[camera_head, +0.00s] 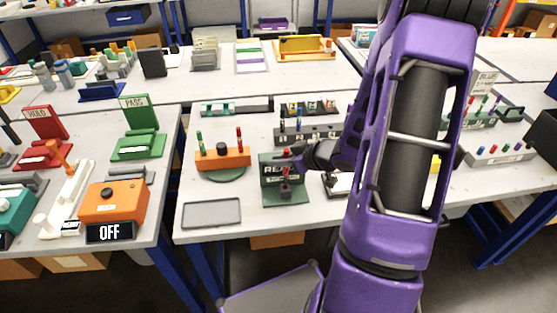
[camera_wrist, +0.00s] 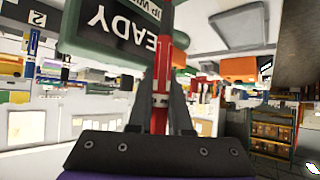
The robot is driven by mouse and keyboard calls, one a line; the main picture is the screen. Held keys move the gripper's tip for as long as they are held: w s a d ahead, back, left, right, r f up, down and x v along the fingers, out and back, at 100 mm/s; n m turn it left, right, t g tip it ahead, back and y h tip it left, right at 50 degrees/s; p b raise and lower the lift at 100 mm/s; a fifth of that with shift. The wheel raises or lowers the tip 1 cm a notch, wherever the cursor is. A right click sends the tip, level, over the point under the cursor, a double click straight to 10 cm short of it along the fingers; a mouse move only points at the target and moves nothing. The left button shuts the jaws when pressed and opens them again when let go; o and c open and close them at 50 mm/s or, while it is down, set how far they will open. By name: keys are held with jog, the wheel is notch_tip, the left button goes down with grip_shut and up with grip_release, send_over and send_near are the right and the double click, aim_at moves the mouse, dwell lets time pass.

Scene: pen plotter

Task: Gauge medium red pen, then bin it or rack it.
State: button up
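A red pen (camera_wrist: 160,85) stands between the fingertips of my gripper (camera_wrist: 160,100) in the wrist view, and the fingers look closed on it. In the head view my gripper (camera_head: 288,161) is at a green stand (camera_head: 297,198) with a READY display (camera_head: 271,171). The red pen (camera_head: 286,175) shows upright there above a dark socket (camera_head: 286,189); whether its tip sits in the socket I cannot tell. The READY sign (camera_wrist: 118,30) appears upside down close behind the pen in the wrist view. The pen's size cannot be read.
An orange block (camera_head: 222,159) with green and red pens stands left of the stand. A grey tray (camera_head: 212,226) lies in front. Dark pen racks (camera_head: 300,137) stand behind. On the left table are a red HOLD holder (camera_head: 41,124), a green PASS holder (camera_head: 137,114) and an orange OFF box (camera_head: 112,205).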

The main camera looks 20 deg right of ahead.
jog(key=o, duration=0.5)
jog(key=shift+o, duration=0.2)
jog(key=shift+d+r, duration=0.1)
jog(key=shift+d, duration=0.05)
